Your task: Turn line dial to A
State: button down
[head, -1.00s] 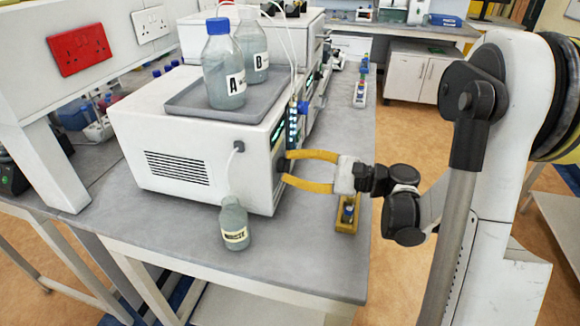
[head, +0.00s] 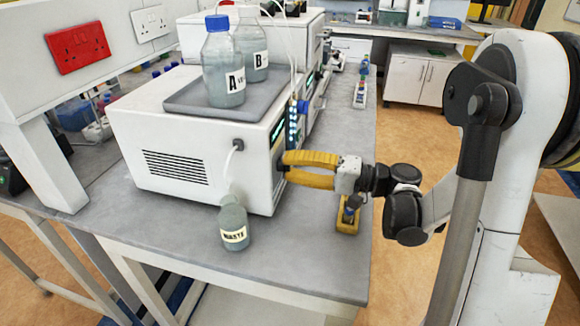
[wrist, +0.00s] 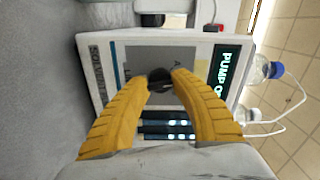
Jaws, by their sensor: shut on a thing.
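The dial (wrist: 160,78) is a dark round knob on the grey front panel of the white pump unit (head: 195,145).
A bottle marked A (head: 223,70) and one marked B (head: 251,45) stand in a tray (head: 180,102) on the unit. A waste bottle (head: 233,225) stands in front. A lit display (wrist: 222,72) shows "PUMP" beside the dial. A small yellow stand (head: 348,215) is below my gripper.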

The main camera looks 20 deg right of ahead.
jog(key=n, duration=0.6)
jog(key=shift+n, duration=0.3)
dwell(0.5)
jog(key=c, duration=1)
grip_release()
jog(key=shift+c, duration=0.2)
jog(key=shift+d, duration=0.1)
jog(key=v, duration=1.1)
jog(key=shift+s+d, duration=0.25)
jog(key=shift+d, duration=0.05)
